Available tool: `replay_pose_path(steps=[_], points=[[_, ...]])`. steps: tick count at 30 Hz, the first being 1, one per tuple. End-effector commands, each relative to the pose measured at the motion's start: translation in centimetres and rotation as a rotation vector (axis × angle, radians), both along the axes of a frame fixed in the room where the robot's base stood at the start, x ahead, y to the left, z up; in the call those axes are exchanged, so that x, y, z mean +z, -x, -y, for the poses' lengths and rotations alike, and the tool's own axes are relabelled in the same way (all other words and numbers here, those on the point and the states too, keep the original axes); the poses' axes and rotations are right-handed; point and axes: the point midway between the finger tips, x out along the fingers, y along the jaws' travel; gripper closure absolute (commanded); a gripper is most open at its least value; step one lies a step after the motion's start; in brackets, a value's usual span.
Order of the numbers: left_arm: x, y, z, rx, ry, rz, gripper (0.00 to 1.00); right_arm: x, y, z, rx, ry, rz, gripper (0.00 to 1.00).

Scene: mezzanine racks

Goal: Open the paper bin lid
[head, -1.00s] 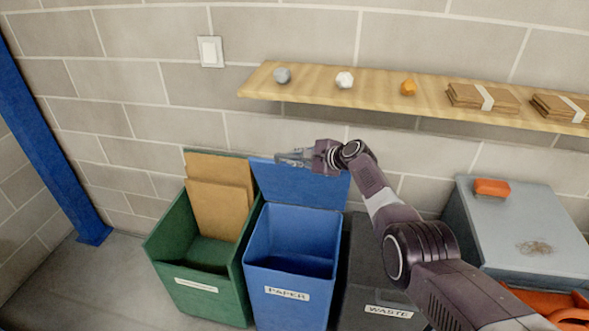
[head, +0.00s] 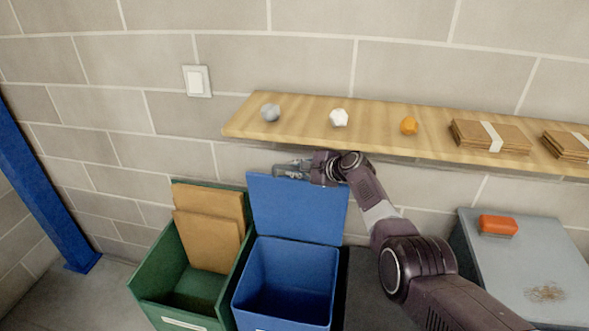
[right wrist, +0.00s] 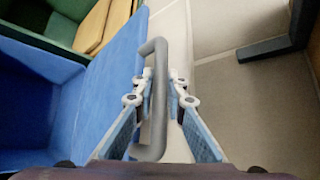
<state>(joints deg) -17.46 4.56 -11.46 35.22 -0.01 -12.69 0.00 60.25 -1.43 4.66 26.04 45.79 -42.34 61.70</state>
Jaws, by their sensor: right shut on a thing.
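The paper bin (head: 284,275) is the blue one in the middle of the row, and its inside shows from above. Its blue lid (head: 298,212) stands raised at the back of the bin, near the wall. My right gripper (head: 292,170) is at the lid's top edge in the head view. In the right wrist view the fingers (right wrist: 160,95) are shut on a grey bar handle (right wrist: 158,70), beside the blue lid (right wrist: 110,80). My left gripper is not in view.
A green bin (head: 160,285) with brown cardboard (head: 210,230) stands left of the paper bin. A dark bin (head: 375,290) and a grey one (head: 540,265) stand right. A wooden shelf (head: 300,125) with small items runs above the lid and gripper.

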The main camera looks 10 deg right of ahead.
Motion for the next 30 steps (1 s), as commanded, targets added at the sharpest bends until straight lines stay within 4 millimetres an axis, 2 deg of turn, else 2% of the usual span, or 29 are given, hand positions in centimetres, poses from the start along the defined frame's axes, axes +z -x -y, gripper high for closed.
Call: replay_pose_path(steps=[1,2,3,7,20,30], points=[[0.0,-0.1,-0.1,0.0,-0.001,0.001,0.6,0.0,0.0,0.0,0.001,0.002,0.0,1.0],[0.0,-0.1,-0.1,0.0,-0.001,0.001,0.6,0.0,0.0,0.0,0.0,0.002,-0.001,0.87],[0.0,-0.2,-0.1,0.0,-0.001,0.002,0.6,0.0,0.0,0.0,0.001,0.002,0.0,0.83],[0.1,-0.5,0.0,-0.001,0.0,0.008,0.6,0.0,0.0,0.0,0.001,0.001,0.0,0.7],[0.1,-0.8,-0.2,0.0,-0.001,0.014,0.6,0.2,0.2,0.2,0.001,0.001,0.002,0.7],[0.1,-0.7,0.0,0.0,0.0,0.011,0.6,1.2,1.8,1.3,0.0,0.001,0.002,0.7]])
